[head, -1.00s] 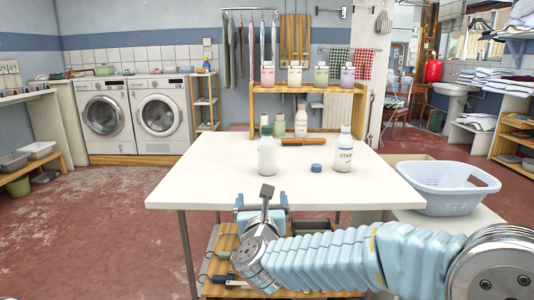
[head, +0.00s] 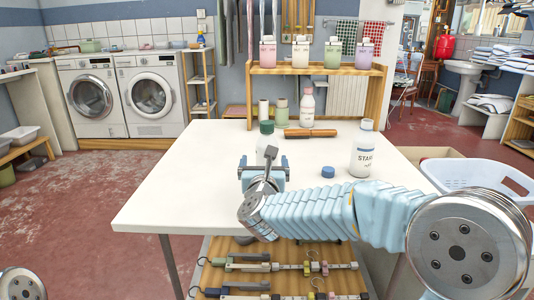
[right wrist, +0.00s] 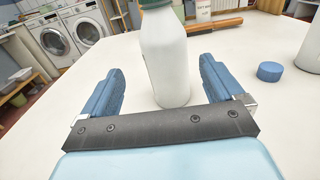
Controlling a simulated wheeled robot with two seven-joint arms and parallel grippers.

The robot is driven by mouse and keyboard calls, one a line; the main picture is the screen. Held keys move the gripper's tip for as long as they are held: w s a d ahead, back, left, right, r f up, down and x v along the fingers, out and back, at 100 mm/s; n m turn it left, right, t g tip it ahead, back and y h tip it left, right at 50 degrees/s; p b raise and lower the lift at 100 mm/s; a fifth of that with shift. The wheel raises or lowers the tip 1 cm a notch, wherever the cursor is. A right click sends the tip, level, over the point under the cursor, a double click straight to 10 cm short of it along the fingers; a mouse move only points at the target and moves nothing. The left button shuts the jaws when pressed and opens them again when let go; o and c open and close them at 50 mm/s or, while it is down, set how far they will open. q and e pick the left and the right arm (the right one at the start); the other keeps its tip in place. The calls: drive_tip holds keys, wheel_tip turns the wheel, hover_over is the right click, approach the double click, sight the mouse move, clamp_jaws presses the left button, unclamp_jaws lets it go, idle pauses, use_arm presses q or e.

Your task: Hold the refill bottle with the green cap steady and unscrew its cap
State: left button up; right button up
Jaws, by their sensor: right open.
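The white refill bottle with the green cap (head: 266,145) stands upright on the white table (head: 190,165). Its green cap (head: 266,127) is on. My right gripper (head: 263,165) is open at the near side of this bottle and partly covers its lower part in the head view. In the right wrist view the bottle (right wrist: 166,60) shows between the two open blue fingers (right wrist: 160,75), with a gap on each side. The cap is cut off by the top edge there. My left gripper is not in view.
A white starch bottle (head: 361,155) and a loose blue cap (head: 328,172) stand to the right. A laundry basket (head: 480,178) is at the right. The table's left part is clear.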

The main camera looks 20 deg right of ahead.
drive_tip(key=x, duration=0.3)
drive_tip(key=shift+w+d+p, duration=0.1)
drive_tip(key=shift+w+p, duration=0.15)
drive_tip(key=shift+p, duration=0.05)
drive_tip(key=x, duration=0.1)
drive_tip(key=p+x, duration=0.1)
drive_tip(key=x, duration=0.1)
drive_tip(key=p+x, duration=0.1)
drive_tip(key=shift+w+d+r, duration=0.1)
drive_tip(key=shift+d+r, duration=0.2)
drive_tip(key=shift+d, duration=0.05)
drive_tip(key=shift+w+d, duration=0.1)
drive_tip(key=shift+w, duration=0.25)
drive_tip(key=shift+c, duration=0.2)
drive_tip(key=c, duration=1)
